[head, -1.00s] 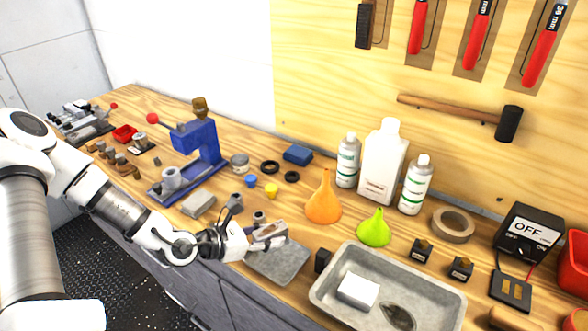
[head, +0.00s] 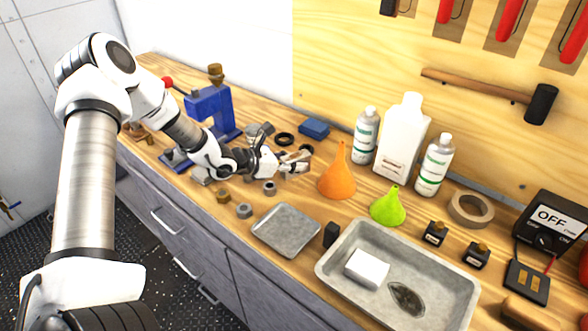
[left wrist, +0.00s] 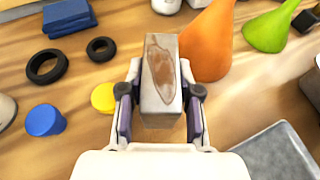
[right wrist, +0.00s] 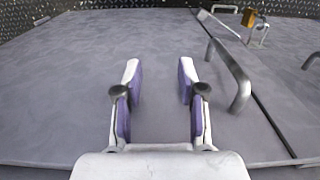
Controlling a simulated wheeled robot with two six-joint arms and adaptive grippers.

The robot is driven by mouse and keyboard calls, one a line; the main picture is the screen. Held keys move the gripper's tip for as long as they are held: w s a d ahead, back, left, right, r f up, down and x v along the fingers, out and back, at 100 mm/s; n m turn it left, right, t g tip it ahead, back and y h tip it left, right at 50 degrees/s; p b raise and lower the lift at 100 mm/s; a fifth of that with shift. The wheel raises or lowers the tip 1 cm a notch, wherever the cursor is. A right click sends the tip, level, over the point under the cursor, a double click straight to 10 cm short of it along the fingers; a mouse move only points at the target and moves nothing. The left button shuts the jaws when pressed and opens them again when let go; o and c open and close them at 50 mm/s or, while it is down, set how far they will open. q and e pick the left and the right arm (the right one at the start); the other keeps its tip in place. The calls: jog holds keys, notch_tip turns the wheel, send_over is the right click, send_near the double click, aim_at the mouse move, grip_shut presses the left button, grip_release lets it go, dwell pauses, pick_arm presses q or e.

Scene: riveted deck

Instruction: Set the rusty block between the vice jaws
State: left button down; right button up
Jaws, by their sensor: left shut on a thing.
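The rusty block (left wrist: 161,75), grey with a brown rust patch on its top, is between the fingers of my left gripper (left wrist: 160,95) in the left wrist view. The gripper is shut on it. In the head view my left gripper (head: 293,161) is over the bench, just left of the orange funnel (head: 338,176), and its fingers mostly cover the block. I cannot make out the vice or its jaws in any view now; my left arm covers the left part of the bench. My right gripper (right wrist: 159,90) is open and empty in the right wrist view, before grey cabinet fronts.
A blue press (head: 211,108) stands behind my left arm. A small grey tray (head: 286,230) and a larger metal tray (head: 343,302) lie at the front. Bottles (head: 402,140) and a green funnel (head: 388,207) stand right of the gripper. A cabinet handle (right wrist: 229,75) juts out near the right gripper.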

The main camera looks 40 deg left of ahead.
pick_arm(q)
notch_tip(320, 180, down, 3)
jog(key=shift+w+r, duration=0.1)
jog(key=c, duration=0.8)
grip_release()
